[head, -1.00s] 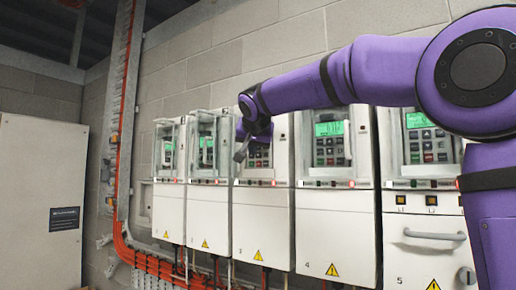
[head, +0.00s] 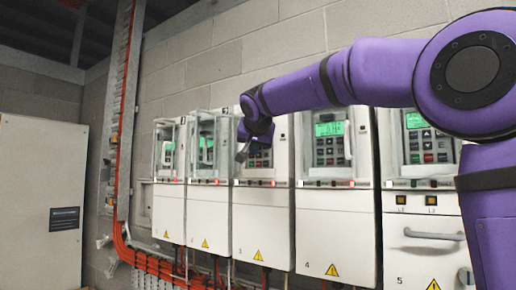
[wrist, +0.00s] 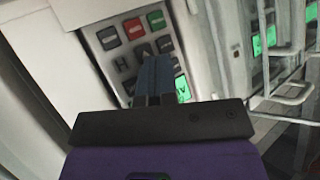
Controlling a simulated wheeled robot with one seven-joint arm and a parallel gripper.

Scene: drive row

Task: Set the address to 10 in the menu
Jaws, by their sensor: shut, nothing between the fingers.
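My gripper (head: 242,154) is shut and empty at the front of the third drive (head: 262,215) in the head view. In the wrist view my fingers (wrist: 148,62) lie over the middle of that drive's keypad (wrist: 128,62), which has dark keys plus red and green ones. The fingertips hide several keys, and I cannot tell whether they touch one. The drive's green display (wrist: 182,88) shows only a sliver beside my fingers. Its text, and so the menu and address value, cannot be read.
Drive four (head: 330,225) stands right of the third, with a lit green display. Drives with open clear covers (head: 208,150) stand to the left, and their frames jut out in the wrist view (wrist: 290,90). A pale cabinet (head: 38,190) stands far left.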

